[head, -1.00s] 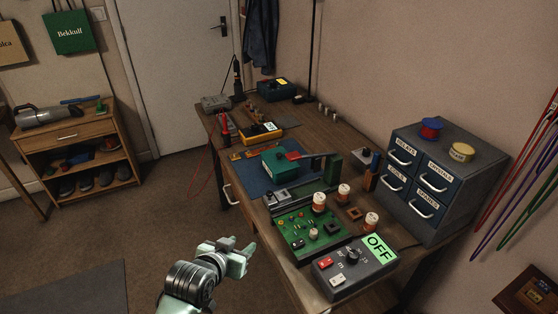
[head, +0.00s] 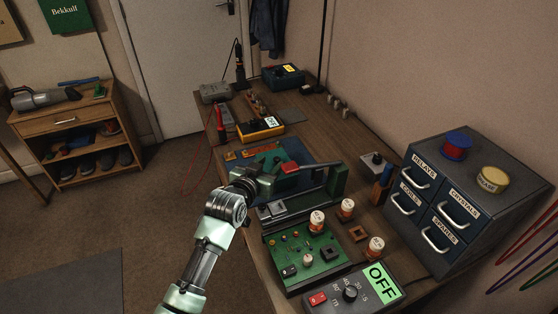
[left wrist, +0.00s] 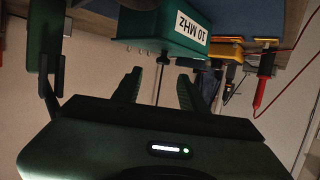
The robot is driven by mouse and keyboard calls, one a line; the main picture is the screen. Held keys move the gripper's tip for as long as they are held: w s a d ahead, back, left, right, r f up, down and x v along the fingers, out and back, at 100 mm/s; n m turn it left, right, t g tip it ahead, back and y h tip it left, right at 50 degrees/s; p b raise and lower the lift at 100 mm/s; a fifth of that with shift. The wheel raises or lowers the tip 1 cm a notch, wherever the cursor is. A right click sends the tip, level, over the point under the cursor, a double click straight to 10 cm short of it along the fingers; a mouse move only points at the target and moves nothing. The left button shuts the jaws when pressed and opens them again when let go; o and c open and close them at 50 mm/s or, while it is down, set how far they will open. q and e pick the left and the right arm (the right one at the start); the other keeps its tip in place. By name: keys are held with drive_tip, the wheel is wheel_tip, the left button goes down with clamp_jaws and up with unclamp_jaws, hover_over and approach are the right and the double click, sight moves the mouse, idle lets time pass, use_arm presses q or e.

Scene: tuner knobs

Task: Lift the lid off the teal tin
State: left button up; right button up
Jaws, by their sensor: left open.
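The teal tin (head: 270,154) sits on the blue mat (head: 312,157) on the workbench, partly hidden behind my left gripper. In the left wrist view, upside down, a teal box (left wrist: 150,24) shows a white "10 MHz" label. I cannot make out a separate lid edge. My left gripper (head: 272,172) is at the near side of the tin in the head view. In the left wrist view its fingers (left wrist: 158,88) are apart, with the box beyond their tips. A thin metal rod (left wrist: 159,78) shows between them. Contact cannot be told. My right gripper is out of view.
A green circuit board (head: 305,258), orange-and-white jars (head: 317,222) and an "OFF" control box (head: 350,293) are nearer. A drawer cabinet (head: 455,195) stands right. A yellow meter (head: 262,128) is behind.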

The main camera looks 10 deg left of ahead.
sight(276, 159)
use_arm(q)
drive_tip(key=shift+w, duration=0.25)
drive_tip(key=shift+w+d+f, duration=0.15)
drive_tip(key=shift+w+f, duration=0.6)
drive_tip(key=shift+w, duration=0.35)
drive_tip(key=shift+x, duration=1.1)
drive_tip(key=shift+f, duration=0.1)
drive_tip(key=shift+s, duration=0.1)
drive_tip(key=c, duration=0.8)
clamp_jaws()
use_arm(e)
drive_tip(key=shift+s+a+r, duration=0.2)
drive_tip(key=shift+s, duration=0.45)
